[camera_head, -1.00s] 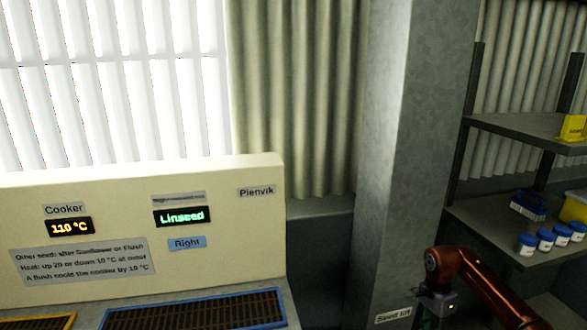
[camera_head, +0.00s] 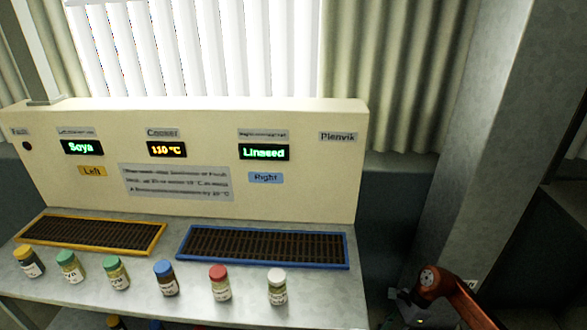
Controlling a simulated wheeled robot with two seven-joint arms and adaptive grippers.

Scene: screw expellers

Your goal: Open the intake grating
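Two dark slatted gratings lie flat on the grey bench top. One has a yellow frame (camera_head: 92,234) and is at the left, below a yellow "Left" label (camera_head: 92,171). The other has a blue frame (camera_head: 262,247) and is at the right, below a blue "Right" label (camera_head: 265,178). Both look closed. My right arm, orange-brown, shows at the lower right. My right gripper (camera_head: 403,316) is partly cut off by the bottom edge, so its fingers cannot be made out. My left gripper is not in view.
Several small jars with coloured lids, including a red-lidded jar (camera_head: 220,283) and a white-lidded jar (camera_head: 277,287), stand along the bench's front. The cream panel (camera_head: 310,200) behind reads Soya, 110 °C and Linseed. A grey pillar (camera_head: 480,140) stands at the right.

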